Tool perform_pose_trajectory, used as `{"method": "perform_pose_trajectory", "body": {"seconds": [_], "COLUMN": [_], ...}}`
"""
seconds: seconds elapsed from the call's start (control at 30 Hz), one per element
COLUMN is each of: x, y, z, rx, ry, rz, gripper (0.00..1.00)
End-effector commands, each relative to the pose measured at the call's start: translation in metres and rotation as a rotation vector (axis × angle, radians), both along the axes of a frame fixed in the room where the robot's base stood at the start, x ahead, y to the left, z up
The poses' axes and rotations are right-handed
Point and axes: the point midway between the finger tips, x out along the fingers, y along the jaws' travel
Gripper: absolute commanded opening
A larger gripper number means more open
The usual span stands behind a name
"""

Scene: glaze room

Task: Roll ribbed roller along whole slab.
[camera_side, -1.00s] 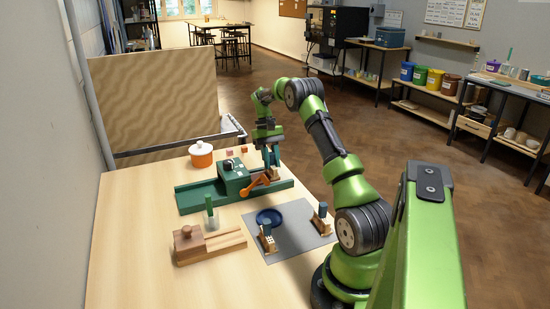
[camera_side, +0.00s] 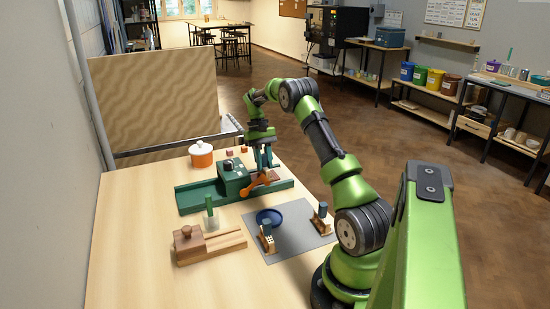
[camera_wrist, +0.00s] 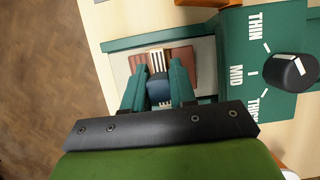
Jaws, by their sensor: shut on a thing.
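A green slab-rolling machine (camera_side: 236,178) with an orange crank stands on the table. A reddish-brown slab (camera_wrist: 182,62) lies on its pale bed, at the right end in the side view. My gripper (camera_side: 264,165) is over the slab, pointing down. In the wrist view its teal fingers (camera_wrist: 160,92) are shut on the blue handle of the ribbed roller (camera_wrist: 158,62). The roller's pale and dark ribs lie over the slab, between its two visible parts. Whether it touches the clay, and the slab's surface beneath, cannot be seen.
The machine's housing with its thickness dial (camera_wrist: 290,70) stands close to the slab. A grey mat (camera_side: 290,246) holds a blue dish (camera_side: 269,217) and two wooden stands with blue-handled tools. A wooden block tool (camera_side: 190,246) and an orange-and-white pot (camera_side: 201,155) are nearby.

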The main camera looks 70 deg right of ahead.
Motion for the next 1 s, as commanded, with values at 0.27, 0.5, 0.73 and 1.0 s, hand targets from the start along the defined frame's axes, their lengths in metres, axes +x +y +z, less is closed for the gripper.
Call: {"method": "perform_pose_trajectory", "body": {"seconds": [0.27,0.5,0.73,1.0], "x": [0.0,0.005,0.011,0.011], "y": [0.001,0.005,0.011,0.011], "z": [0.0,0.0,-0.001,-0.002], "rx": [0.0,0.0,-0.001,-0.001], "ry": [0.001,0.0,0.001,0.001], "rz": [-0.002,-0.001,-0.001,-0.001], "gripper": [0.0,0.0,0.0,0.0]}}
